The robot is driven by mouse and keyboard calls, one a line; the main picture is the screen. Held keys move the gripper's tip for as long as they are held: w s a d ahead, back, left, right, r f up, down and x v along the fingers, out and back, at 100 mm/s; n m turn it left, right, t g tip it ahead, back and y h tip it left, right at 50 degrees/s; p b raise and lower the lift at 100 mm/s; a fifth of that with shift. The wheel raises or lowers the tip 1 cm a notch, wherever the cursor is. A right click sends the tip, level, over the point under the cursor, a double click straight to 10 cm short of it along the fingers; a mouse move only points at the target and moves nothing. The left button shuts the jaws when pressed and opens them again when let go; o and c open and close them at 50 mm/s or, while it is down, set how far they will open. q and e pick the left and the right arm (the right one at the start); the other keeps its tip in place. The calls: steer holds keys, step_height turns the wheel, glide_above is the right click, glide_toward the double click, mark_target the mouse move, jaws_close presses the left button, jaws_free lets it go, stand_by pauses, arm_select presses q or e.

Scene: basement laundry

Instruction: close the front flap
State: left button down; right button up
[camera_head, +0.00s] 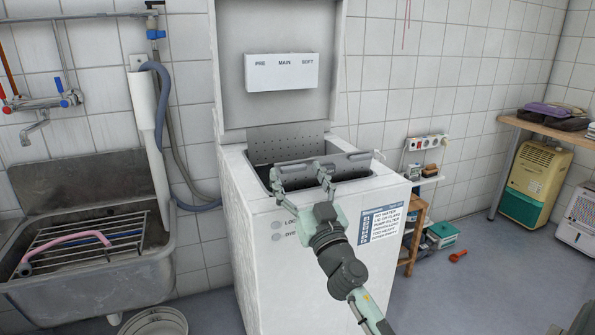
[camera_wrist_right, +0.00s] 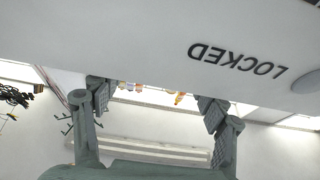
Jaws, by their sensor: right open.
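The white top-loading washing machine (camera_head: 262,235) stands with its lid (camera_head: 280,110) raised upright. In its top opening, a perforated grey rear flap (camera_head: 285,143) stands up at the back. A grey metal front flap (camera_head: 348,164) is raised along the front side of the opening. My right gripper (camera_head: 300,172) is open over the front edge of the opening, its fingers spread close to the front flap; I cannot tell whether they touch it. The right wrist view shows its fingers (camera_wrist_right: 155,97) apart with nothing between them, below the panel marked LOCKED. My left gripper is out of view.
A metal sink (camera_head: 150,265) with a wire rack (camera_head: 85,240) is to the left. A grey hose (camera_head: 172,135) hangs beside the machine. A small wooden shelf (camera_head: 416,225) stands to the right. The floor at the front right is mostly clear.

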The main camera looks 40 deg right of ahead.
steer(key=shift+w, duration=0.1)
steer(key=shift+c, duration=0.2)
jaws_close()
steer(key=shift+r, duration=0.1)
